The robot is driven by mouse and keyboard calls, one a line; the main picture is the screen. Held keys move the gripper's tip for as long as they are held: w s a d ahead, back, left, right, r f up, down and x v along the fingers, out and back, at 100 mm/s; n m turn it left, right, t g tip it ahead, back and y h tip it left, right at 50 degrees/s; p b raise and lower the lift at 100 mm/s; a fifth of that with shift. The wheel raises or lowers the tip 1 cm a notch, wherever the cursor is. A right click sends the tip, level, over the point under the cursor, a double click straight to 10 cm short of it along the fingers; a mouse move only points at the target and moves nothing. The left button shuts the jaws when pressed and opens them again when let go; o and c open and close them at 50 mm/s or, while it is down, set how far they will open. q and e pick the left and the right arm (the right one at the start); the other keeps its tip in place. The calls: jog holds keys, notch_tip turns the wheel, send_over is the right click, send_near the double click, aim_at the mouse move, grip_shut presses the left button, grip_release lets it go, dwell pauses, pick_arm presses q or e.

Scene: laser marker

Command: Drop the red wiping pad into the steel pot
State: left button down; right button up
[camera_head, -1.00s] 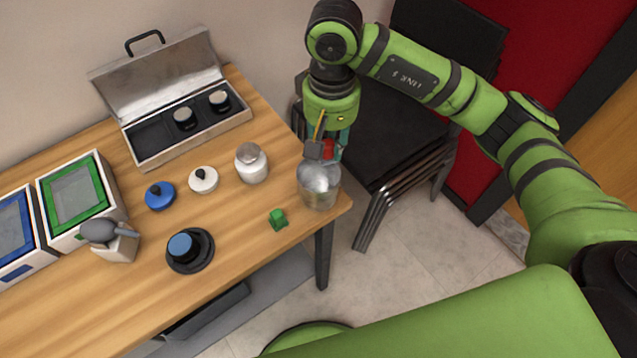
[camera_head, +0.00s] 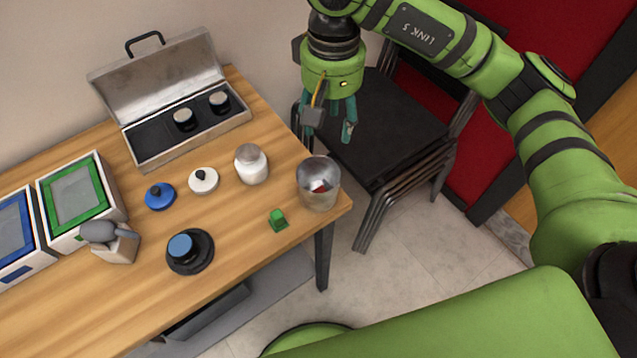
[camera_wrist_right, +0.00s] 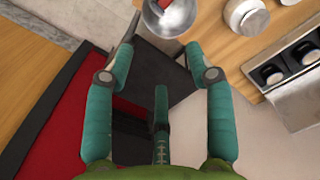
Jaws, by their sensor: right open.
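The steel pot (camera_head: 318,196) stands upright at the right corner of the wooden table. The red wiping pad (camera_head: 319,186) lies inside it, with only a small red and white part showing. In the right wrist view the pot (camera_wrist_right: 168,22) is at the top edge with a bit of red inside. My right gripper (camera_head: 328,128) is open and empty, above and behind the pot, apart from it. Its teal fingers (camera_wrist_right: 160,80) are spread in the wrist view. My left gripper is not in view.
Near the pot are a white jar (camera_head: 251,165) and a green block (camera_head: 278,219). An open metal case (camera_head: 190,140), a white lid (camera_head: 203,180), a blue lid (camera_head: 160,196) and a dark knob (camera_head: 190,250) are further left. Stacked black chairs (camera_head: 400,130) stand beyond the table's right edge.

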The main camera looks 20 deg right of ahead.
notch_tip(320, 180, up, 6)
jog(key=shift+f, duration=0.2)
